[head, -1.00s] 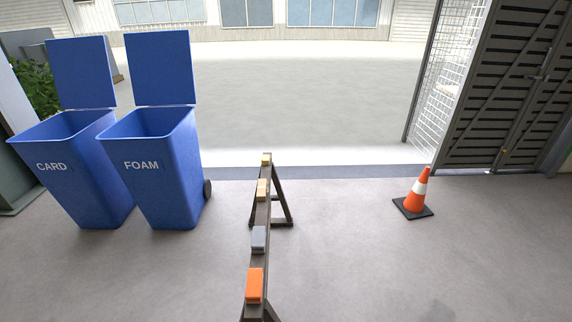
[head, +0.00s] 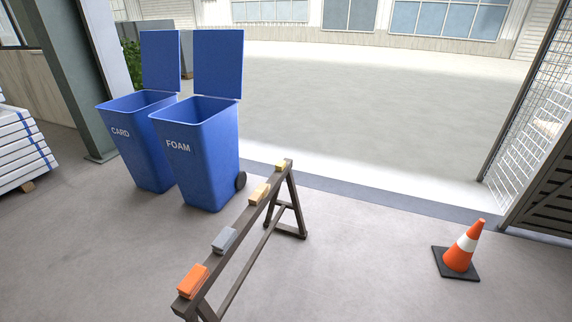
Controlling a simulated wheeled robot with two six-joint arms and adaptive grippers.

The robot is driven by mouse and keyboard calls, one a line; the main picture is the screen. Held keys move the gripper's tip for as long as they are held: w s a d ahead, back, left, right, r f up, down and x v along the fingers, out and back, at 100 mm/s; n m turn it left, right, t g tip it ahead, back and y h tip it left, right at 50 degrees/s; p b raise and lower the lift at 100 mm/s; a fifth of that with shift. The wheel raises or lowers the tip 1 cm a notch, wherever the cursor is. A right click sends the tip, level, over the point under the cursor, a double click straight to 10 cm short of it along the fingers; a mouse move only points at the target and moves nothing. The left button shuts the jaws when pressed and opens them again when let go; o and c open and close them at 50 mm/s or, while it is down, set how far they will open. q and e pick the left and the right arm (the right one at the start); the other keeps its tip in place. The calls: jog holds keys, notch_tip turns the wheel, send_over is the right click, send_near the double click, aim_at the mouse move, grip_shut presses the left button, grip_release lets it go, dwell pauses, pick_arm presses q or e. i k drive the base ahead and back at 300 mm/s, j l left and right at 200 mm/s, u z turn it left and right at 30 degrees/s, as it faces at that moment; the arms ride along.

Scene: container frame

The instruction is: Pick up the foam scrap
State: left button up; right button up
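Several small blocks lie in a row along the top beam of a dark sawhorse (head: 286,213). Nearest is an orange block (head: 193,281), then a grey block (head: 225,240), a tan block (head: 259,194) and a small yellow piece (head: 281,165) at the far end. I cannot tell by looks which one is the foam scrap. A blue bin marked FOAM (head: 196,160) stands left of the sawhorse with its lid open. Neither of my grippers shows in the head view.
A blue bin marked CARD (head: 138,148), lid open, stands left of the FOAM bin. An orange and white cone (head: 462,250) stands at the right. A stack of white boards (head: 22,148) is at the left edge. The floor between sawhorse and cone is clear.

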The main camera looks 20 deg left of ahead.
aim_at(281, 164)
jog(key=i+l+u, duration=0.4)
jog(key=i+l, duration=0.75)
jog(key=i+j, duration=0.05)
jog(key=i, duration=0.05)
